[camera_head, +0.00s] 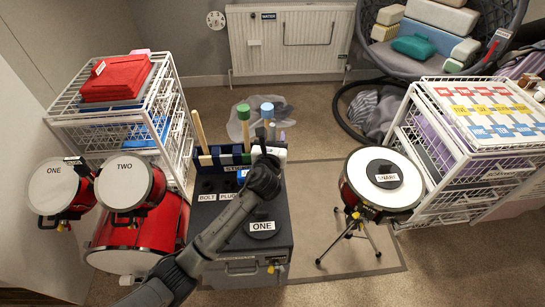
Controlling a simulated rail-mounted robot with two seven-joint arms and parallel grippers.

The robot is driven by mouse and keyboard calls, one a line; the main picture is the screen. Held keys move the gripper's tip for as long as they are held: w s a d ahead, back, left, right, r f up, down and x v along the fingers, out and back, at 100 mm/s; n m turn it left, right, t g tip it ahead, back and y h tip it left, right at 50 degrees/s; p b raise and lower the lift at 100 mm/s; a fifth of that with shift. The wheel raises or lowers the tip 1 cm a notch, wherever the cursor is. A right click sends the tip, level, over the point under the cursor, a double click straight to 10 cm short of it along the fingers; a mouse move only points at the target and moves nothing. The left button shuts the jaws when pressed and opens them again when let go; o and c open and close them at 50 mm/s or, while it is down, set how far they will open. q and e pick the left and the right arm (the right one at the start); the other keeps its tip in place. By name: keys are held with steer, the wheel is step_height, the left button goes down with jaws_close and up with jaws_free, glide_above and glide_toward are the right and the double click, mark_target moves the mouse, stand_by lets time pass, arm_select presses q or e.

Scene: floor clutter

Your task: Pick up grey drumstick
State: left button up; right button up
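A dark rack (215,160) with a partly hidden label starting "STIC" stands at the back of a dark grey case. Several sticks stand upright in it: a pale wooden one (200,131), one with a green top (244,113) and one with a blue top (267,108). A short thin stick (272,131) stands beside the blue-topped one. I cannot tell which is the grey drumstick. My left gripper (272,154) is at the rack's right end, just in front of these sticks. My wrist hides its fingers, so its opening and any contact are unclear. My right gripper is out of view.
The case (242,250) carries labels BOLT, PLUG and ONE. Red drums (125,184) stand left, and a snare drum (382,178) on a tripod stands right. Wire drawer racks (478,158) flank both sides. A radiator (290,42) is behind. Floor at lower right is clear.

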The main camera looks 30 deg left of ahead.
arm_select(q)
jaws_close()
steer(key=shift+r, duration=0.1)
